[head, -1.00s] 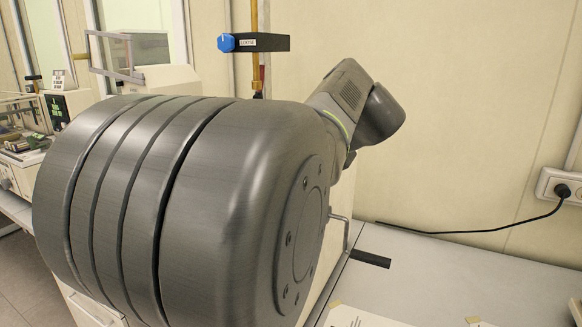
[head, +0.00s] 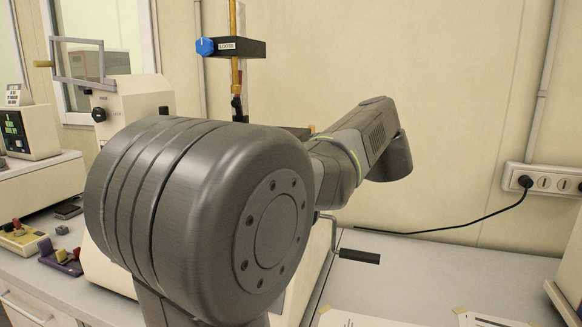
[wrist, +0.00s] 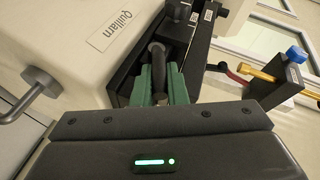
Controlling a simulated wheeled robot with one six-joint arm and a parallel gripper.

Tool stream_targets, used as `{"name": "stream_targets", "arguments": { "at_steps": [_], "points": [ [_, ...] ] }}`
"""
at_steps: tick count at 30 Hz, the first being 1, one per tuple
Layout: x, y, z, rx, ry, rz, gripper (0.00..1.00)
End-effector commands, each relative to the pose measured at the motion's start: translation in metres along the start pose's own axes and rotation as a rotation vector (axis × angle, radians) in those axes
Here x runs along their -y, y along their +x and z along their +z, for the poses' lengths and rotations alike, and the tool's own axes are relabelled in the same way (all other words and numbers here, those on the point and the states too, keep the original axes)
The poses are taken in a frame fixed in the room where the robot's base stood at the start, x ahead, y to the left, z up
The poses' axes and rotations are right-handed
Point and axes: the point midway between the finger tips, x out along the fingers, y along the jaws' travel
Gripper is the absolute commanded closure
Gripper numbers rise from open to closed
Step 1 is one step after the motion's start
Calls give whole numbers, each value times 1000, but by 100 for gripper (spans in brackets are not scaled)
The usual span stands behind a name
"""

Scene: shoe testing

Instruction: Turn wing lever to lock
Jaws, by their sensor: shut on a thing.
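In the wrist view, my gripper (wrist: 159,88) has green fingers on either side of a dark, rounded lever (wrist: 158,60) and is shut on it. This appears to be the wing lever. It stands in a black recessed part of a cream machine (wrist: 70,45) marked "Quillarn". The lever's far end and its base are partly hidden by the fingers and the black parts around it. In the head view, my large grey arm joints cover the gripper, the lever and most of the machine.
A black block (head: 237,47) with a blue knob and "LOOSE" label is on a brass rod above the machine. A crank with a black grip (head: 360,256) sticks out at right. A cable (head: 440,230) runs along the wall.

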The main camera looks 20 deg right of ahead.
Motion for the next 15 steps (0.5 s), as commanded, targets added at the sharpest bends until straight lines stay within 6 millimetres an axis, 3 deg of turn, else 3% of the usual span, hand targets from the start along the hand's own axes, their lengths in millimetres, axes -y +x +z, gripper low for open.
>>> {"name": "stream_targets", "arguments": {
  "at_steps": [6, 7, 10, 15],
  "points": [
    [0, 0, 1, 3, 1, -1, 100],
    [0, 0, 1, 4, 1, -1, 85],
    [0, 0, 1, 3, 1, 0, 66],
    [0, 0, 1, 2, 1, 0, 66]
  ]
}}
